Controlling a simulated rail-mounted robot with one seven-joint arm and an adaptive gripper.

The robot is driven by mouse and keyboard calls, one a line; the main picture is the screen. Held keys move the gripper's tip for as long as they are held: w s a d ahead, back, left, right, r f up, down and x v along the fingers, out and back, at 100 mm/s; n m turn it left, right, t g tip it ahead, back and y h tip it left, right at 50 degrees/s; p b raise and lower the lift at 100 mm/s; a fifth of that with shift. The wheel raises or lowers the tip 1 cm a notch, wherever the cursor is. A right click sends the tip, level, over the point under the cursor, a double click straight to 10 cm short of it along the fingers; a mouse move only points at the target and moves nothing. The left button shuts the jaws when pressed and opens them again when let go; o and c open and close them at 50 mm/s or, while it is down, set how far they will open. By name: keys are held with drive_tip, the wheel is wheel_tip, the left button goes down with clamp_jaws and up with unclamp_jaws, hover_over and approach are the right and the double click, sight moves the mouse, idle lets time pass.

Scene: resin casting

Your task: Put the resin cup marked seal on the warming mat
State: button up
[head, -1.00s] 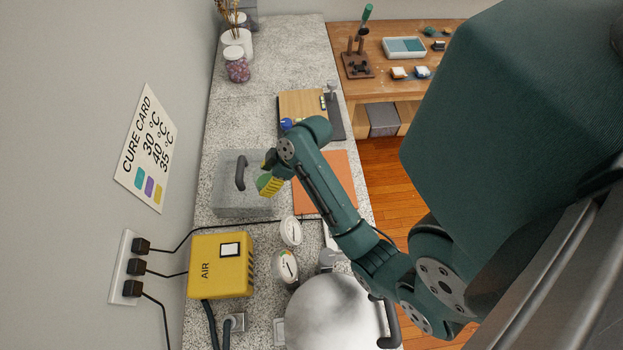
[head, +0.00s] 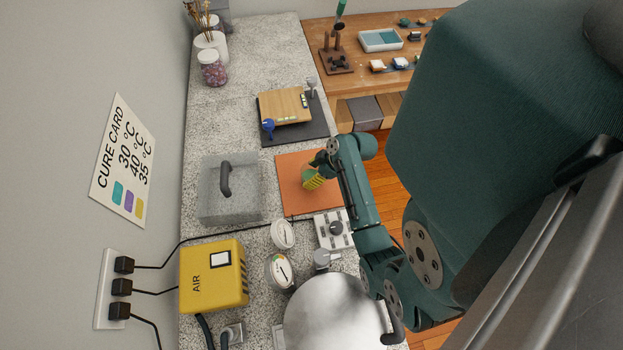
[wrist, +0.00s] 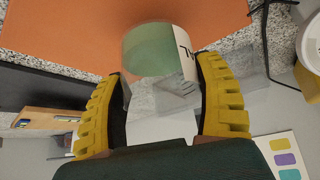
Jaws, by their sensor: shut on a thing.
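The orange warming mat (head: 292,200) lies on the speckled counter, and it also shows in the wrist view (wrist: 60,35). My gripper (head: 314,176) is over the mat with its yellow fingers shut on a green cup. In the wrist view the green resin cup (wrist: 150,52) sits between the fingertips of my gripper (wrist: 162,90). A white label with dark lettering shows on its side, but only a fragment is visible, so I cannot read the mark. I cannot tell whether the cup touches the mat.
A translucent grey box (head: 232,200) with a dark handle stands left of the mat. A wooden board (head: 285,105) on a dark base is behind. A control box with knobs (head: 334,230), gauges (head: 281,271), a yellow AIR unit (head: 213,277) and a metal dome (head: 335,315) are in front.

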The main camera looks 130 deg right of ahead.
drive_tip(key=shift+f, duration=1.8)
drive_tip(key=o, duration=1.1)
drive_tip(key=shift+c, duration=0.2)
drive_tip(key=shift+r, duration=0.1)
drive_tip(key=shift+s+a+r, duration=0.1)
drive_tip(key=shift+r, duration=0.2)
drive_tip(key=v, duration=1.1)
drive_tip(key=shift+r+p, duration=0.15)
drive_tip(key=shift+p, duration=0.25)
drive_tip(key=shift+a, duration=0.1)
